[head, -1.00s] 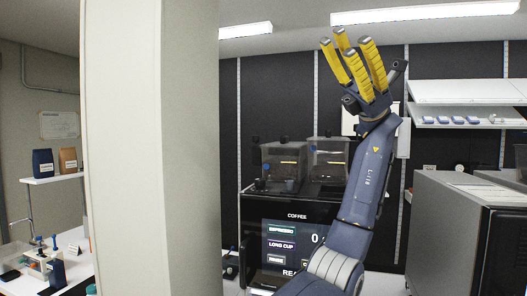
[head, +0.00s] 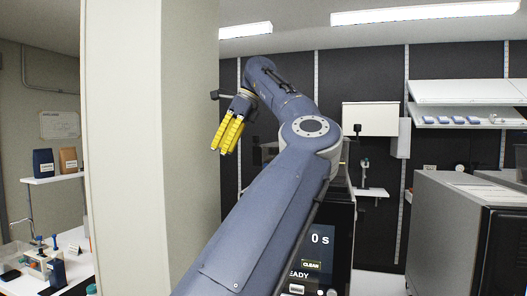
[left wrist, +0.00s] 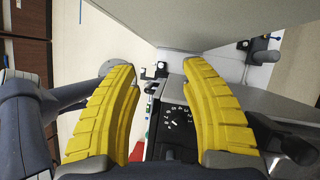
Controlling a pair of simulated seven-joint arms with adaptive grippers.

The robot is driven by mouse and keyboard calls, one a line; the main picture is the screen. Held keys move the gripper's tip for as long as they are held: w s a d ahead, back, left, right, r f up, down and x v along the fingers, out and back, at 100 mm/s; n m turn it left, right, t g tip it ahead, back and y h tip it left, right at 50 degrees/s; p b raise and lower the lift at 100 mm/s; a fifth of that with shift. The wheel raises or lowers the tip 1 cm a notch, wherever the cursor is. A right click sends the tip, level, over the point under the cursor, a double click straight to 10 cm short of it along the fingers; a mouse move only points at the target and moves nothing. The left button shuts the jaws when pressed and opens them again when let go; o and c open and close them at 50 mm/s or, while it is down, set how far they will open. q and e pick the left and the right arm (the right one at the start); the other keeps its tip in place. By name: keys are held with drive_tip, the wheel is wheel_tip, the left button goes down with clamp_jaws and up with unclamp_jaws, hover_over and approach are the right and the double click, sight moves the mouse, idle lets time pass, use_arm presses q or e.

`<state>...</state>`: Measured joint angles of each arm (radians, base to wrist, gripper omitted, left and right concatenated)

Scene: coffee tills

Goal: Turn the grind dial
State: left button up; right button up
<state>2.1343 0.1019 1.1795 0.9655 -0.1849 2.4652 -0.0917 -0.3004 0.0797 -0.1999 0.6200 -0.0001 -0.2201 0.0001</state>
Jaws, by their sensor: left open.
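The grind dial (left wrist: 173,124) shows in the left wrist view as a small white pointer inside a ring of white marks on a dark panel. It appears between the two yellow fingers of my left gripper (left wrist: 158,66), beyond them and apart from them. The fingers are spread and empty. In the head view my left gripper (head: 228,136) hangs with its yellow fingers pointing down, beside the pale pillar. I cannot make out the dial in the head view. My right gripper is in neither view.
The black coffee machine (head: 341,225) with its lit screen (head: 318,250) is partly covered by my left arm. A pale pillar (head: 150,150) stands close left of my gripper. A grey cabinet (head: 445,235) is at the right. Shelves (head: 465,93) hang on the back wall.

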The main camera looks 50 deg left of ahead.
use_arm(q)
drive_tip(key=w+d+m+t+h, duration=0.1)
drive_tip(key=w+d, duration=0.1)
drive_tip(key=w+d+m+t+h, duration=0.1)
drive_tip(key=w+d, duration=0.1)
drive_tip(key=w, duration=0.1)
drive_tip(key=w+d+f+t+h, duration=0.1)
drive_tip(key=w+d+t, duration=0.1)
drive_tip(key=w, duration=0.1)
drive_tip(key=shift+w+f+m, duration=0.1)
drive_tip(key=shift+w+m, duration=0.15)
drive_tip(key=shift+m, duration=0.15)
wheel_tip(320, 180, down, 9)
drive_tip(key=shift+r, duration=0.15)
drive_tip(key=c, duration=0.9)
